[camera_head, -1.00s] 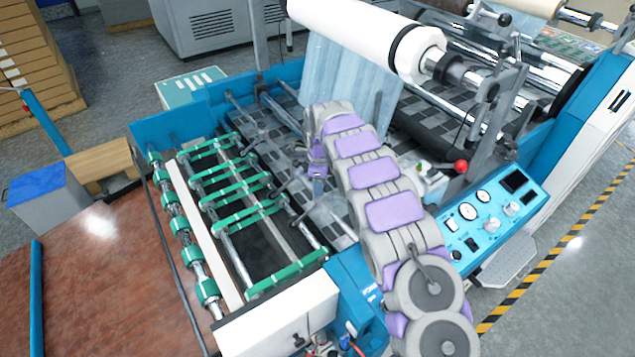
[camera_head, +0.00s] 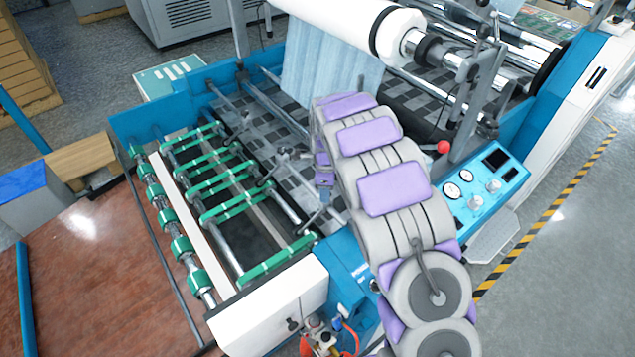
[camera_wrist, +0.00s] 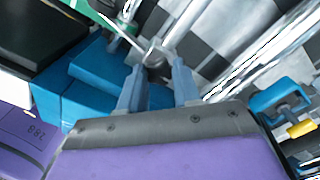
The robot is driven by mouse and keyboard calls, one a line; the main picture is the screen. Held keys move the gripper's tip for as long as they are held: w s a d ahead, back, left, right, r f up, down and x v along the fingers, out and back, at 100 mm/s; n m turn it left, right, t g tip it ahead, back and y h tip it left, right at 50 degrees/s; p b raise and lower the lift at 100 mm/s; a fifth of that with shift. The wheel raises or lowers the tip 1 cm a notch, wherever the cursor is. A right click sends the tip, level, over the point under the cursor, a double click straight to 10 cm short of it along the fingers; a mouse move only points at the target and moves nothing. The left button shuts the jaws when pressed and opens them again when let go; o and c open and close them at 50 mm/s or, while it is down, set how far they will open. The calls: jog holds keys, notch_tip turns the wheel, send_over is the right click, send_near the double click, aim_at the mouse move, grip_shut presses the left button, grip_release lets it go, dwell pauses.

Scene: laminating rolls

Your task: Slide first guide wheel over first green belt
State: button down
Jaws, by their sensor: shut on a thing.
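Several green belts (camera_head: 228,176) run over rollers on the left part of the machine. The nearest green belt (camera_head: 275,261) lies beside the white side cover. Guide wheels on thin arms, such as one guide wheel (camera_head: 284,153), stand along a bar right of the belts. My gripper (camera_head: 325,197) is low over the bar's near end, right of the nearest belt. In the wrist view, my gripper (camera_wrist: 156,80) is shut on a dark knob-like part (camera_wrist: 155,65) of a guide wheel. A green belt (camera_wrist: 103,8) shows at the top left. The wheel's contact with a belt cannot be made out.
A blue machine frame (camera_wrist: 90,95) is close to the left finger. A shiny bar (camera_wrist: 255,55) runs to the right of the fingers. The control panel (camera_head: 488,187) stands right of my arm. A white roll (camera_head: 355,25) is above the machine's rear.

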jog(key=shift+s+d, duration=0.8)
jog(key=shift+s, duration=0.3)
jog(key=c, duration=0.8)
grip_release()
jog(key=shift+r, duration=0.1)
notch_tip(320, 180, up, 17)
jog(key=p, duration=0.2)
jog(key=shift+r, duration=0.1)
